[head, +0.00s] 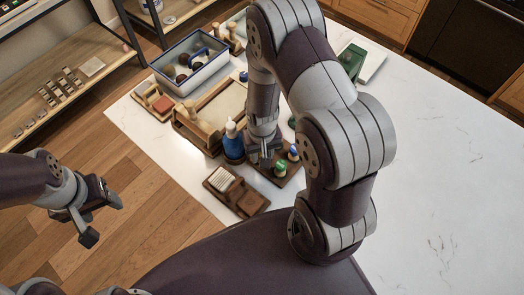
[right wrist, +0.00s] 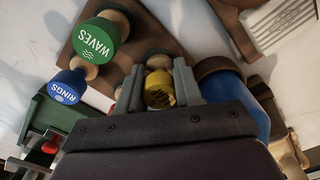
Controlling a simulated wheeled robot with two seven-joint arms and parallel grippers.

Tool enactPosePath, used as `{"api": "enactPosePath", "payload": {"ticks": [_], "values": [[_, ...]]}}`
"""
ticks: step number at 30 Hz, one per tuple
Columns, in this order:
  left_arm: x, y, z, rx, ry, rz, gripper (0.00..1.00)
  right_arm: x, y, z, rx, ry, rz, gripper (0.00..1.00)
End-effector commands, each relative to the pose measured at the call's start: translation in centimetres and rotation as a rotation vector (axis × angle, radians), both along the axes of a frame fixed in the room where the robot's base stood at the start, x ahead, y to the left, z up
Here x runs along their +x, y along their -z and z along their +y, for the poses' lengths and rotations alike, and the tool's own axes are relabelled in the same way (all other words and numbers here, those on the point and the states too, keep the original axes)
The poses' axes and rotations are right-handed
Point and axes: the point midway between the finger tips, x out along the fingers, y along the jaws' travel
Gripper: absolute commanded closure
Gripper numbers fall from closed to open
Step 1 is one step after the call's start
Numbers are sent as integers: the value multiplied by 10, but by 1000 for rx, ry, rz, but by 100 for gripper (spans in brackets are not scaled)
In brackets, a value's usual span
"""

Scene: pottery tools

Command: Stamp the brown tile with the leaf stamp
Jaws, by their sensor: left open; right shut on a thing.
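The brown tile (head: 249,203) lies on the right part of a dark wooden board (head: 226,196) near the table's front edge. My right gripper (head: 264,156) is above the stamp rack (head: 286,180). In the right wrist view my right gripper (right wrist: 158,88) is shut on a yellow-topped stamp (right wrist: 159,92); its label is too dark to read, so I cannot confirm a leaf. A green WAVES stamp (right wrist: 96,41) and a blue RINGS stamp (right wrist: 68,87) stand beside it. My left gripper (head: 101,219) is open and empty, off the table's left side.
A blue bottle (head: 233,143) stands close left of my right gripper. A pale striped pad (head: 221,178) shares the tile's board. Behind are a wooden tray (head: 187,130), a blue-rimmed bin (head: 160,68) and a reddish block (head: 162,104). The table's right side (head: 450,170) is clear.

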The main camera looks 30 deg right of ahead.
Motion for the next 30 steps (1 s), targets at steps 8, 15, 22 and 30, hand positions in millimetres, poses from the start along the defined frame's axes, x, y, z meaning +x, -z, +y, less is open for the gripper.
{"api": "enactPosePath", "payload": {"ticks": [8, 15, 22, 30], "values": [[0, 1, 0, 0, 0, 0, 40, 0, 1, 0, 0, 0, 0, 100], [0, 4, 0, 0, 0, 0, 40, 0, 5, 0, 0, 0, 0, 100], [0, 4, 0, 0, 0, 0, 40, 0, 6, 0, 0, 0, 0, 36], [0, 4, 0, 0, 0, 0, 40, 0, 4, 0, 0, 0, -1, 36]]}}
